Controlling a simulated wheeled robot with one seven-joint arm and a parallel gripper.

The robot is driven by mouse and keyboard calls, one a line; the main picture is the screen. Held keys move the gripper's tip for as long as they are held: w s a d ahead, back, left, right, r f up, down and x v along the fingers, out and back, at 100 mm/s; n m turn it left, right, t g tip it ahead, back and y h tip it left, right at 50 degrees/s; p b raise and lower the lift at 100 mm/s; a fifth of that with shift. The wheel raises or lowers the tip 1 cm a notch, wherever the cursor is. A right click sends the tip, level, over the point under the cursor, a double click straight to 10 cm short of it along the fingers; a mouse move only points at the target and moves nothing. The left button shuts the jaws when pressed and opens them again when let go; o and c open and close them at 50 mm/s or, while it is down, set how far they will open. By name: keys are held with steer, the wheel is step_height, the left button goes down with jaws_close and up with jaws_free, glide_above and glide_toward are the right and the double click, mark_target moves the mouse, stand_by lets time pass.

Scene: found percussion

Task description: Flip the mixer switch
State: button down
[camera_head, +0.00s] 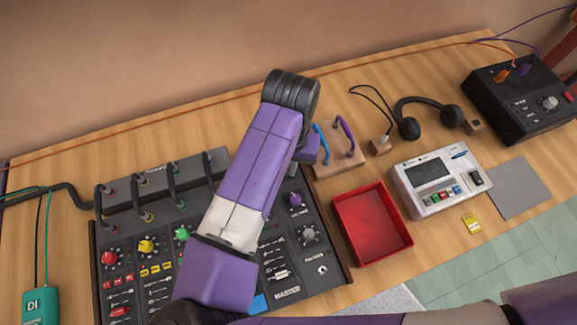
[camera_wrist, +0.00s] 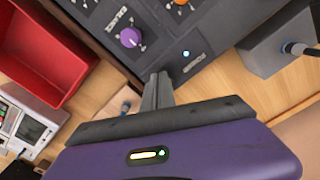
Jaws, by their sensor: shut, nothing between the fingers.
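The mixer (camera_head: 342,275) is a dark panel with coloured knobs and small labelled controls, lying on the table. My arm covers much of its middle and upper part in the head view. The wrist view shows a corner of the mixer (camera_wrist: 215,35) with a purple knob (camera_wrist: 130,37) and a small lit dot near the edge. I cannot make out for certain which control is the switch. My gripper (camera_wrist: 157,85) is shut and empty, its fingertips overlapping the mixer's edge in the wrist view; I cannot tell whether they touch it.
A red tray (camera_head: 372,222) stands right of the mixer, with a white device (camera_head: 438,180) beyond it. A wooden block with blue and purple handles (camera_head: 345,138), headphones (camera_head: 430,106) and a black box (camera_head: 520,98) lie farther back. A grey cable box (camera_head: 150,190) borders the mixer.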

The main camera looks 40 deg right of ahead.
steer(key=shift+f, duration=0.15)
steer(key=shift+r+p, duration=3.15)
steer(key=shift+r, duration=0.4)
